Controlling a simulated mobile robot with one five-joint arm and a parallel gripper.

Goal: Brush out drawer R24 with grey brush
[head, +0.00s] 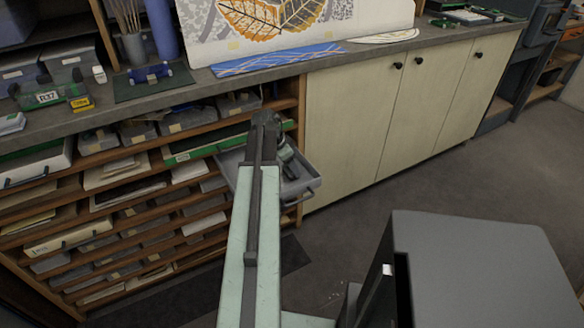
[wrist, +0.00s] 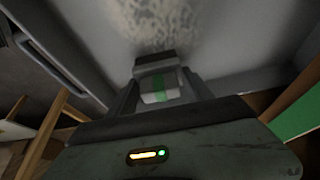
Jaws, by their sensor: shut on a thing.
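A grey drawer (head: 302,188) is pulled out of the wooden shelf unit, under the end of my arm in the head view. No label on it can be read. Its grey inside (wrist: 235,45) fills the upper wrist view, with a pale speckled patch of dust (wrist: 160,22) on it. My gripper (wrist: 158,90) is shut on the grey brush (wrist: 156,65), which has a green band. The brush points at the dusty patch; I cannot tell whether its bristles touch the drawer. In the head view my gripper (head: 285,150) is over the drawer, partly hidden by my arm.
The shelf unit (head: 150,185) holds several grey boxes and papers left of the drawer. Cream cupboard doors (head: 345,125) stand to its right.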

